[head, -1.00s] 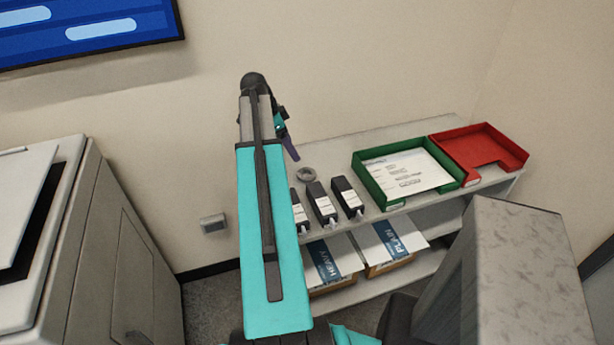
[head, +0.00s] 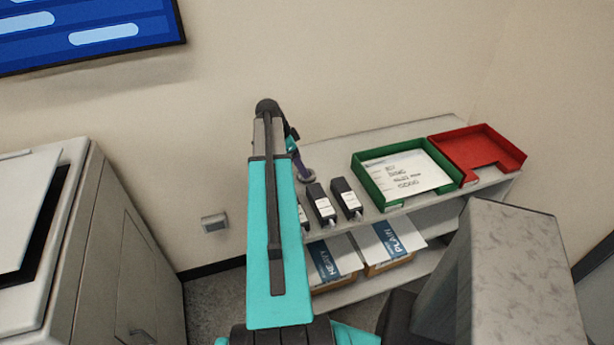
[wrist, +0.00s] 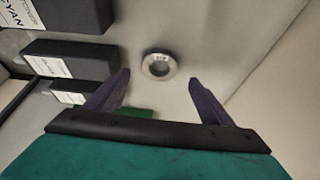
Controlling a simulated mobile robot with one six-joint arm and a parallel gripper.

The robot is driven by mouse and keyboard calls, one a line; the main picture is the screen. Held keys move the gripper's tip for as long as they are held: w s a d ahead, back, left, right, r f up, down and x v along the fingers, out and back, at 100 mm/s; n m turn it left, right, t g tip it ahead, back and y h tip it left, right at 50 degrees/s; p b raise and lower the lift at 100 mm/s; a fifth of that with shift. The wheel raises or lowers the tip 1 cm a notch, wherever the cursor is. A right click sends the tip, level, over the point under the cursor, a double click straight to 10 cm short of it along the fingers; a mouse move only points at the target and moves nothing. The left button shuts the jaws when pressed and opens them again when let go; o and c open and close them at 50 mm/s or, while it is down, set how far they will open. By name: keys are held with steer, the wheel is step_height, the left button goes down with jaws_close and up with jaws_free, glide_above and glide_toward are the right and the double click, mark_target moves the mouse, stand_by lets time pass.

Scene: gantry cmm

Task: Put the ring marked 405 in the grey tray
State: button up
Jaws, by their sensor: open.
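A small grey metal ring (wrist: 159,66) lies flat on the shelf top in the wrist view; a mark shows on it but is too small to read. It also shows partly hidden behind my gripper in the head view (head: 308,177). My gripper (wrist: 159,80) is open and empty, its two purple fingers spread on either side, with the ring just beyond the fingertips. In the head view my gripper (head: 300,163) hangs down close to the ring. I see no grey tray in these frames.
Black toner boxes (head: 322,203) stand in a row in front of the ring. To the right are a green tray (head: 452,172) holding paper and a red tray (head: 515,160). Paper boxes (head: 385,250) sit on the lower shelf. A wall rises behind.

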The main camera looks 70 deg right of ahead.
steer(key=shift+f, duration=0.1)
stand_by(0.3)
steer(key=shift+p+x, duration=1.4)
steer(key=shift+x, duration=1.2)
steer(key=shift+a, duration=0.1)
steer(key=c, duration=1.6)
step_height(320, 180, up, 10)
steer(key=b, duration=0.3)
